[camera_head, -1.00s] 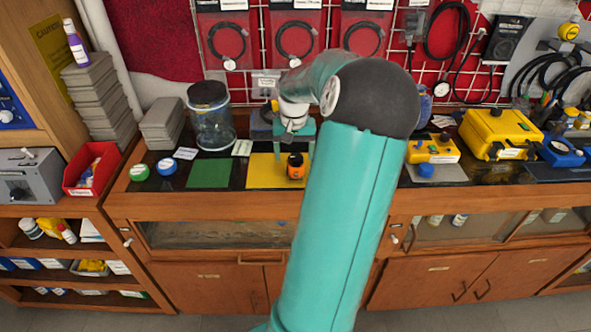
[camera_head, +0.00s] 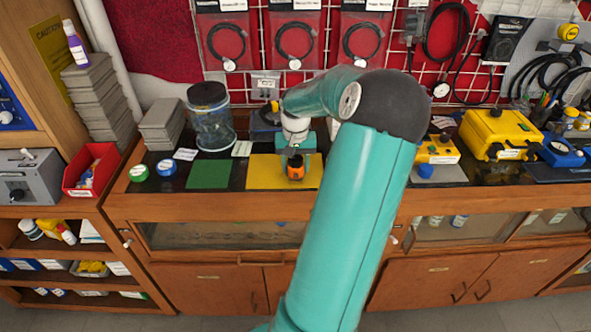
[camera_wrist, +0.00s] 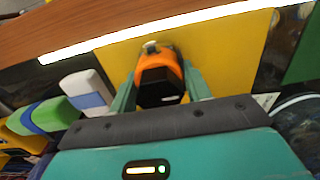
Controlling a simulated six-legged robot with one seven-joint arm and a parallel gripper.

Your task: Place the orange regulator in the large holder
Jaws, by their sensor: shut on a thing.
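The orange regulator (camera_head: 295,168) with its dark face stands on the yellow mat (camera_head: 262,174) on the bench. My gripper (camera_head: 297,160) is down at the regulator. In the wrist view the regulator (camera_wrist: 160,66) sits between the two teal fingers of my gripper (camera_wrist: 158,88), which are shut on it. The yellow mat (camera_wrist: 222,58) fills the ground behind it. I cannot tell which thing is the large holder. Part of the bench behind my arm is hidden.
A glass jar (camera_head: 212,125) stands behind. Yellow cases (camera_head: 498,134) stand at the right. Dark bench top lies between.

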